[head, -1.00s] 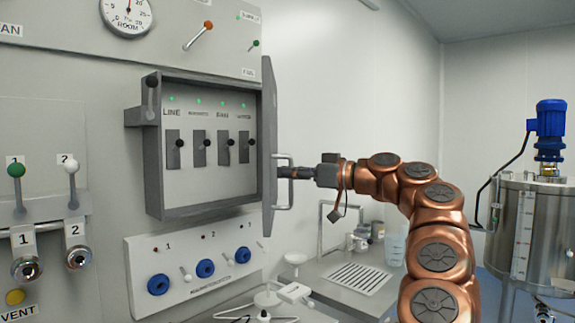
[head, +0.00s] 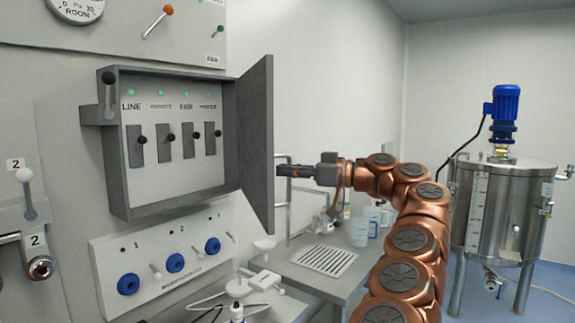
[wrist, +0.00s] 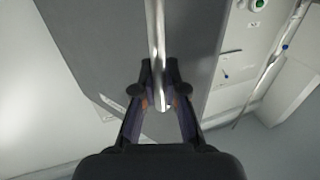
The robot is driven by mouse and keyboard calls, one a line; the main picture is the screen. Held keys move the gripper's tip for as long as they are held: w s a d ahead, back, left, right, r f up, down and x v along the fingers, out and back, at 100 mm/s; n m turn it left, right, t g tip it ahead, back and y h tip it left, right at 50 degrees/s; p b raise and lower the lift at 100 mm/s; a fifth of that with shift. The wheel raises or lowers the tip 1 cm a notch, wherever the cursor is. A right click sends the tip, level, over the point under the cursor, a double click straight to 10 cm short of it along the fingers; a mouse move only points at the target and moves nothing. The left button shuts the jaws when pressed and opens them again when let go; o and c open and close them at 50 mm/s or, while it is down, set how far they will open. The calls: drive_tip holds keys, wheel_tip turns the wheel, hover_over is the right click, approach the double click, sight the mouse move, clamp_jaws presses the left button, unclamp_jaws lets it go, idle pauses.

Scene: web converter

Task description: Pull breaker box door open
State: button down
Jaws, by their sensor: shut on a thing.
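The grey breaker box (head: 120,196) is on the wall at the left in the head view. Its door (head: 258,150) is hinged on the right side and stands open, showing a row of black switches inside. My gripper (head: 282,171) is at the door's outer face, at the metal bar handle (head: 288,210). In the wrist view the two fingers (wrist: 160,95) are shut around the shiny handle bar (wrist: 155,35), with the grey door (wrist: 100,45) behind it. The exact finger contact is too small to tell in the head view.
Below the box is a panel with blue sockets (head: 176,262). A counter with a drain grille (head: 325,260) and beakers (head: 359,232) lies under my arm. A steel tank (head: 503,215) with a blue motor stands at the right.

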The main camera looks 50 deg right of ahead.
drive_tip(key=shift+s+d+p, duration=0.2)
drive_tip(key=shift+d+p, duration=0.15)
drive_tip(key=shift+d, duration=0.15)
idle(0.3)
drive_tip(key=c, duration=1.2)
unclamp_jaws()
drive_tip(key=shift+s, duration=0.1)
drive_tip(key=shift+d, duration=0.1)
drive_tip(key=v, duration=1.1)
drive_tip(key=shift+s+d, duration=0.2)
drive_tip(key=shift+s, duration=0.15)
drive_tip(key=shift+s, duration=0.1)
